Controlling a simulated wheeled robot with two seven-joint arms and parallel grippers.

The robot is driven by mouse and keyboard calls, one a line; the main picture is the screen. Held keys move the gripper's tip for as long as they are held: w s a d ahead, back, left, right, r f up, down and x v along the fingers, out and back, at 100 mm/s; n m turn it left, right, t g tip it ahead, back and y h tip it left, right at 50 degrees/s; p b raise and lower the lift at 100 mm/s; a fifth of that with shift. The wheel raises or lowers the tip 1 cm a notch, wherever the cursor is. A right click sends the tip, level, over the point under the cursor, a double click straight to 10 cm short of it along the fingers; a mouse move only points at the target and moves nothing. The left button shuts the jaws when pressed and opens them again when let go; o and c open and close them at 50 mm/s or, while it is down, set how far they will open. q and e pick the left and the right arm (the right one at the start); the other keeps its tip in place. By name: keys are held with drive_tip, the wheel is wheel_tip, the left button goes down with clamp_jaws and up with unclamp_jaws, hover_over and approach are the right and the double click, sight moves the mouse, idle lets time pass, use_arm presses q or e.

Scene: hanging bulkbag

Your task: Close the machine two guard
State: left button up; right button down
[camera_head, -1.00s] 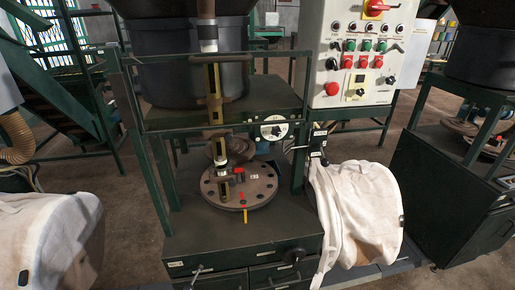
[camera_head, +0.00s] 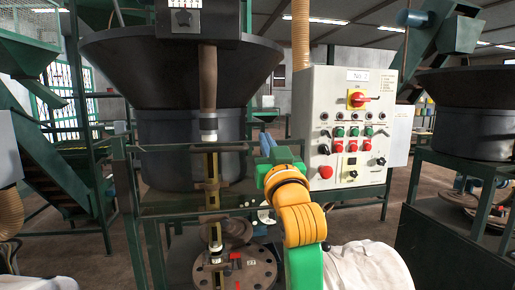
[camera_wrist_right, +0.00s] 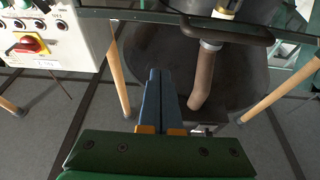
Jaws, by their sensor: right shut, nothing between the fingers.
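The machine labelled No 2 stands in the middle of the head view, with a dark hopper (camera_head: 185,80) above a round bolted plate (camera_head: 240,268). A dark green guard frame (camera_head: 185,148) with clear panels crosses in front of the hopper's lower drum. My right gripper (camera_head: 266,143), on a yellow and green arm, is raised at the right end of this frame. In the right wrist view its blue-grey fingers (camera_wrist_right: 155,75) are shut and empty, below a dark bar (camera_wrist_right: 230,32) and clear panel edge. Contact with the guard cannot be told. My left gripper is not in view.
The control panel (camera_head: 350,130) with a red and yellow switch stands right of my gripper. A white sack (camera_head: 368,268) sits below it. Another machine with a hopper (camera_head: 470,110) stands at the right. Green stairs (camera_head: 50,160) rise at the left.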

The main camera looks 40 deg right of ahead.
drive_tip(key=p+x, duration=0.6)
drive_tip(key=x, duration=0.3)
drive_tip(key=shift+w+f+p, duration=0.2)
drive_tip(key=shift+f+p, duration=0.05)
drive_tip(key=shift+f, duration=0.8)
drive_tip(key=shift+w+f+p, duration=0.2)
drive_tip(key=shift+f, duration=0.9)
drive_tip(key=shift+f, duration=0.1)
wheel_tip(320, 180, down, 41)
drive_tip(key=b, duration=2.9)
drive_tip(key=shift+r+b, duration=0.2)
drive_tip(key=shift+b, duration=0.15)
drive_tip(key=shift+s, duration=0.1)
